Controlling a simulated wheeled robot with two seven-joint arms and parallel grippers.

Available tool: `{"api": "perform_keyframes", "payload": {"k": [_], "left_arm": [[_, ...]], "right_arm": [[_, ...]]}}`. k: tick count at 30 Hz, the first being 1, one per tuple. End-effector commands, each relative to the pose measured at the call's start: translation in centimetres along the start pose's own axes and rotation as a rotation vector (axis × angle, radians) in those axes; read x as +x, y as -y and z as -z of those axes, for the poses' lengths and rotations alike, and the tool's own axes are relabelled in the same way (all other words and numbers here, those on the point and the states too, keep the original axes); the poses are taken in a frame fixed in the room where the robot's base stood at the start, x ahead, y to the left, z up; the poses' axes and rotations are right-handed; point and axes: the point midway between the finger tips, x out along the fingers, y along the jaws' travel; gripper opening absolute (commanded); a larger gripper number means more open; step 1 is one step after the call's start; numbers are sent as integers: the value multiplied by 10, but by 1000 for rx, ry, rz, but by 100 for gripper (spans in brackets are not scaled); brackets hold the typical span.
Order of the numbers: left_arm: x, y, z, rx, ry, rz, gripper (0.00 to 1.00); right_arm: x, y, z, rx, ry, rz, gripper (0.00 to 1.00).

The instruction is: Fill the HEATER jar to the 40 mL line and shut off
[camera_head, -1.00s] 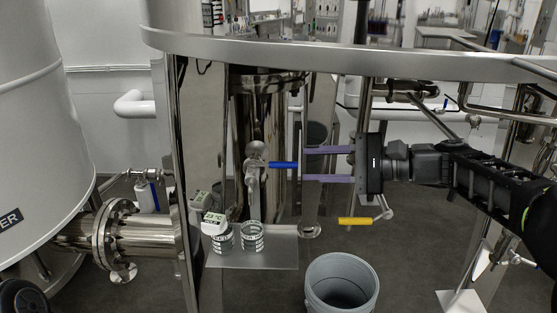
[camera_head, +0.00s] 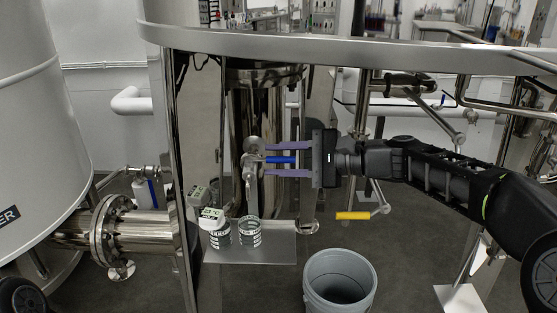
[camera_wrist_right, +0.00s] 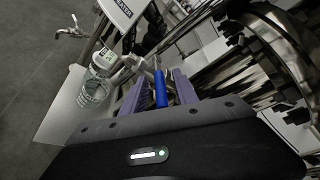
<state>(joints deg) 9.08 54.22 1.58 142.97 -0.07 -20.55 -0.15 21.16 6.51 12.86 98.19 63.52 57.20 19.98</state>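My right gripper (camera_head: 268,159) comes in from the right with its two purple fingers apart. The blue valve handle (camera_head: 281,160) lies between them, with a visible gap to each finger; it also shows between the fingers in the right wrist view (camera_wrist_right: 160,88). The steel tap (camera_head: 251,172) carries this handle, and its spout points down. A clear jar with dark markings (camera_head: 250,233) stands below the spout. A second jar (camera_head: 220,238) stands left of it, behind a white tag (camera_head: 211,218). I cannot read the jar names or see a liquid level. My left gripper is out of view.
A steel shelf (camera_head: 262,255) carries the jars. A grey bucket (camera_head: 340,285) stands on the floor to the right. A yellow handle (camera_head: 353,216) sits below my right arm. A steel ring rail (camera_head: 345,45) crosses above. A flanged pipe (camera_head: 140,232) is at left.

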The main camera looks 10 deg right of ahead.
Motion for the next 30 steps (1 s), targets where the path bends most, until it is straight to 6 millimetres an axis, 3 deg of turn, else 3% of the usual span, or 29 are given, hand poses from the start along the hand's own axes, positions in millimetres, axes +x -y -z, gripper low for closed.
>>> {"api": "perform_keyframes", "payload": {"k": [7, 20, 30], "left_arm": [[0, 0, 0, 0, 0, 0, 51], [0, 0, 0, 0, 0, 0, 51], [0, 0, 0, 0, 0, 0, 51]], "right_arm": [[1, 0, 0, 0, 0, 0, 35], [0, 0, 0, 0, 0, 0, 0], [0, 0, 0, 0, 0, -1, 0]]}}
